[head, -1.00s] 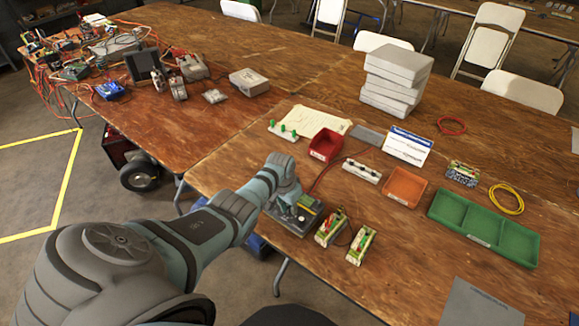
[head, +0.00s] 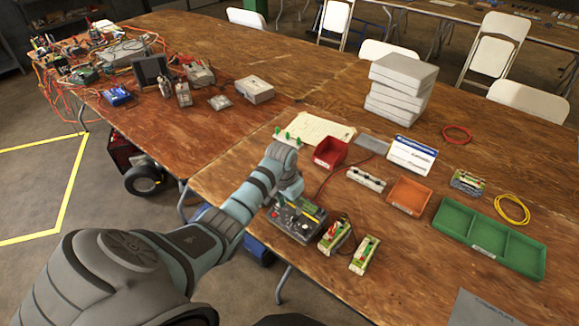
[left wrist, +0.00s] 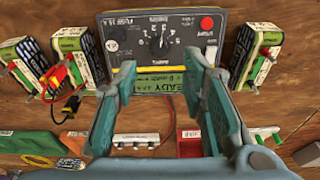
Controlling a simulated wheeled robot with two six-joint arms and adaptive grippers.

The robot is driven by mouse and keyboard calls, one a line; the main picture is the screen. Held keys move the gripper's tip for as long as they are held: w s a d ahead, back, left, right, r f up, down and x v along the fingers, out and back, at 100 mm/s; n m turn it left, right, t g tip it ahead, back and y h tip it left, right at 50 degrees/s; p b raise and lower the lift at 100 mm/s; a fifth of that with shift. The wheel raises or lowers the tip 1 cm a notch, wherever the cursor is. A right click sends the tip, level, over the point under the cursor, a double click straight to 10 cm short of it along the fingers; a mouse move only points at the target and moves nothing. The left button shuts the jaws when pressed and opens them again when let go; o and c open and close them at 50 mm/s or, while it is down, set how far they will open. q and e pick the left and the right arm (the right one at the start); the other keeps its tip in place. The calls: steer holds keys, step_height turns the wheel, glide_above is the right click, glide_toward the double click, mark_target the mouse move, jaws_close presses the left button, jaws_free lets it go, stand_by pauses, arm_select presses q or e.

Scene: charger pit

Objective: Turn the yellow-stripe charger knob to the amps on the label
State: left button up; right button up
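The dark charger (head: 291,226) lies near the table's front edge with a yellow-green strip along its far side. In the left wrist view the charger (left wrist: 183,19) fills the top middle, with a black knob (left wrist: 160,42) on a numbered dial and a red button (left wrist: 207,22). The dial print is too small to read surely. My left gripper (left wrist: 161,70) is open and empty; its fingers straddle the strip end, apart from the knob. In the head view the left gripper (head: 289,192) hangs over the charger's far side. My right gripper is not in view.
Two batteries (head: 335,236) (head: 363,254) stand right of the charger, with cables. A red bin (head: 331,153), a white power strip (head: 366,179), an orange tray (head: 409,195), a green tray (head: 490,238) and a standing white card (head: 412,155) lie beyond.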

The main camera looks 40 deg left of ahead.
arm_select(q)
steer(key=r, duration=0.3)
steer(key=s+r, duration=0.1)
steer(key=r, duration=0.1)
steer(key=shift+r, duration=0.2)
